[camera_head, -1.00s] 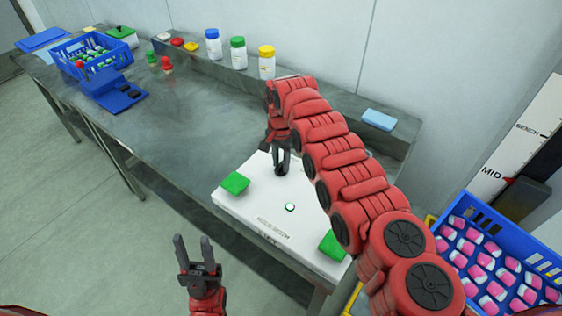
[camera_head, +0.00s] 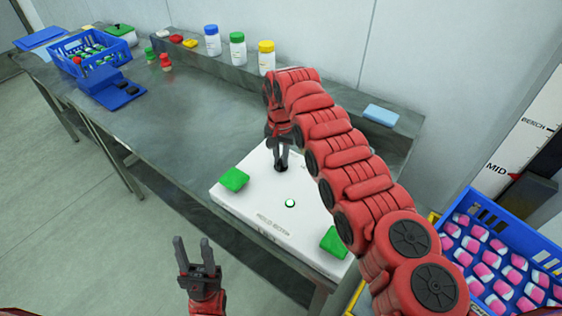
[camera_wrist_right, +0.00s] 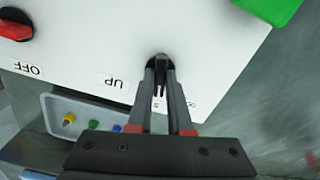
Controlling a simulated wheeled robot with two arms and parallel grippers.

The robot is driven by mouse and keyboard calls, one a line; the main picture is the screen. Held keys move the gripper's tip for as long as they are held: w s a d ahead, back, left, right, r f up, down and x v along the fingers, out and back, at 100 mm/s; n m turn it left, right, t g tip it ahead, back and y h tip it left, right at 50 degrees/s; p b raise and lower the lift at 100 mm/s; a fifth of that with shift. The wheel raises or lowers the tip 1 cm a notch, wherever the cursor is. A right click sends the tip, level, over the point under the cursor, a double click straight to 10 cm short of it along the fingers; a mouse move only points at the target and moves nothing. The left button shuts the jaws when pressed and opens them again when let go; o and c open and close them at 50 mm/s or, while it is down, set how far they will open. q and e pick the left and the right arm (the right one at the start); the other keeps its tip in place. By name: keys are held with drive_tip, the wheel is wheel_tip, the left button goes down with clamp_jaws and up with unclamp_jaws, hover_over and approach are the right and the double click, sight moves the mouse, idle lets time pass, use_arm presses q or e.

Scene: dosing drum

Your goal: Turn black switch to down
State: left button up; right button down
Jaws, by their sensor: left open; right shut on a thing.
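The black switch (camera_wrist_right: 160,60) sits on the white panel box (camera_head: 222,197), which stands on the steel table; an "UP" label is beside it in the right wrist view. My right gripper (camera_head: 281,166) points down onto the panel and is shut on the switch. In the right wrist view its fingertips (camera_wrist_right: 160,75) are on either side of the switch, hiding much of it, so its exact position is hard to tell. My left gripper (camera_head: 195,255) is open and empty, in front of the table, away from the panel.
Green pads (camera_head: 234,180) and (camera_head: 333,242) and a small green-ringed button (camera_head: 290,203) are on the panel. A red switch (camera_wrist_right: 14,27) by an "OFF" label shows in the wrist view. Bottles (camera_head: 238,50) line the back ledge. A blue crate (camera_head: 535,250) stands at right.

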drive_tip(key=n+b, duration=0.2)
drive_tip(key=n, duration=0.1)
drive_tip(key=shift+f+b, duration=0.2)
drive_tip(key=shift+b, duration=0.15)
drive_tip(key=shift+s+r+n+b, duration=0.15)
drive_tip(key=shift+n+b, duration=0.4)
drive_tip(key=shift+n, duration=0.95)
drive_tip(key=c, duration=0.8)
unclamp_jaws()
drive_tip(key=shift+c, duration=0.2)
drive_tip(key=shift+r, duration=0.1)
